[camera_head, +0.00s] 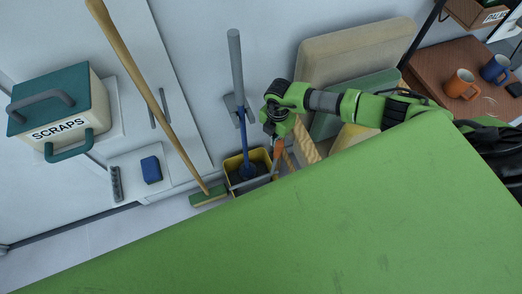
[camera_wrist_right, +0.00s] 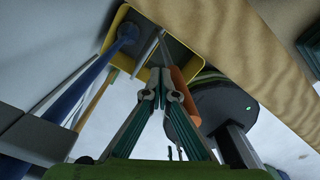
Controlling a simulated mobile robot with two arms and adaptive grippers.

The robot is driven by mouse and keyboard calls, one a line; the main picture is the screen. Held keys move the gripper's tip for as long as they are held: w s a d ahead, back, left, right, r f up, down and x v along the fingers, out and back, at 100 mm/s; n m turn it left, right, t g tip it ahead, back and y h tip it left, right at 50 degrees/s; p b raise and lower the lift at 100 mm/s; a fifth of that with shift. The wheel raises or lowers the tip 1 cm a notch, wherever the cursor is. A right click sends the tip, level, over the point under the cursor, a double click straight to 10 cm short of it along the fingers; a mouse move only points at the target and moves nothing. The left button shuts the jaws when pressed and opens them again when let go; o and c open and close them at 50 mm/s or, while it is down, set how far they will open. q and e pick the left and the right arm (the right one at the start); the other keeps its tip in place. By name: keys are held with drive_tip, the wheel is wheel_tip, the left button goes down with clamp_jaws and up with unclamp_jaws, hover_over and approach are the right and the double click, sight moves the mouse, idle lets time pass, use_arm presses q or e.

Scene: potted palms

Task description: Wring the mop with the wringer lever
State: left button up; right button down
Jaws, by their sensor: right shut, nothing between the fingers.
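The mop (camera_head: 241,110) stands with its grey and blue handle upright in a yellow-rimmed bucket (camera_head: 233,163). In the right wrist view its blue handle (camera_wrist_right: 75,97) runs along the left, and the yellow bucket rim (camera_wrist_right: 115,27) is at the top. The wringer lever's orange grip (camera_head: 279,148) rises at the bucket's right side. My right gripper (camera_head: 273,128) is above the bucket, near the lever. In the right wrist view the right gripper (camera_wrist_right: 160,76) is shut and empty, with the orange grip (camera_wrist_right: 184,96) just right of its fingers. I cannot tell if they touch.
A broom (camera_head: 150,95) leans left of the bucket. A SCRAPS bin (camera_head: 58,105) and a blue sponge (camera_head: 151,169) are farther left. Beige cushions (camera_head: 345,52) stand behind my right arm. A brown table (camera_head: 440,65) with an orange mug (camera_head: 460,83) and blue mug (camera_head: 495,68) is right.

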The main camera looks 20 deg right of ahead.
drive_tip(key=w+b, duration=0.1)
drive_tip(key=w, duration=0.2)
drive_tip(key=w+b, duration=0.1)
drive_tip(key=shift+w+d+r+b, duration=0.1)
drive_tip(key=shift+w+r+b, duration=0.1)
drive_tip(key=shift+r+b, duration=0.1)
idle(0.5)
wheel_tip(320, 180, up, 12)
drive_tip(key=p, duration=1.1)
drive_tip(key=shift+s+f, duration=0.1)
